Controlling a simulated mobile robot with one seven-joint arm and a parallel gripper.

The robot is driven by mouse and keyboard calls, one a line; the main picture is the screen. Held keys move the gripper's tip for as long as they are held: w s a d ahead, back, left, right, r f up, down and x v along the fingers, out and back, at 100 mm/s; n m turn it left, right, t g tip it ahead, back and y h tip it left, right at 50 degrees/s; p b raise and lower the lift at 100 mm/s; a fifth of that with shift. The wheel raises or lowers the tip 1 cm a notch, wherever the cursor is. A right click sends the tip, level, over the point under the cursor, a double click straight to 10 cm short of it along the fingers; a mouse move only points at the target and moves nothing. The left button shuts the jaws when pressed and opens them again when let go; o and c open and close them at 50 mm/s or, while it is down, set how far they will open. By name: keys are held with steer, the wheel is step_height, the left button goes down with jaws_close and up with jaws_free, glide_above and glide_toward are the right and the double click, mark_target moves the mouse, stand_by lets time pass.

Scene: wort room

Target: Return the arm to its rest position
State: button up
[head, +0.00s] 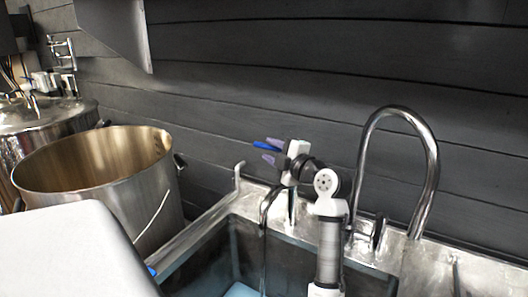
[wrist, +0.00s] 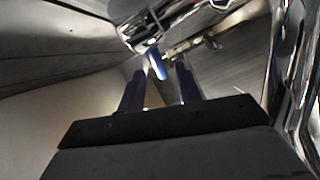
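My gripper (head: 266,149) is at the end of my arm, raised above the back of the sink (head: 200,250) and pointing left. In the wrist view its two dark purple fingers (wrist: 160,72) stand apart with a gap between them. A small blue piece (wrist: 157,66) shows between the fingers, with space on both sides. A blue part (head: 263,146) also shows between the fingers in the head view. I cannot tell whether the fingers touch it. The rest position itself is not marked in view.
A tall chrome faucet (head: 433,165) arches right of my arm. A large open steel pot (head: 110,190) stands left of the sink, with a steel vessel (head: 45,120) behind it. A pale surface (head: 70,255) fills the lower left. A dark plank wall (head: 300,85) is behind.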

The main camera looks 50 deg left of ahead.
steer(key=shift+s+d, duration=0.1)
steer(key=shift+d, duration=0.95)
steer(key=shift+r, duration=0.15)
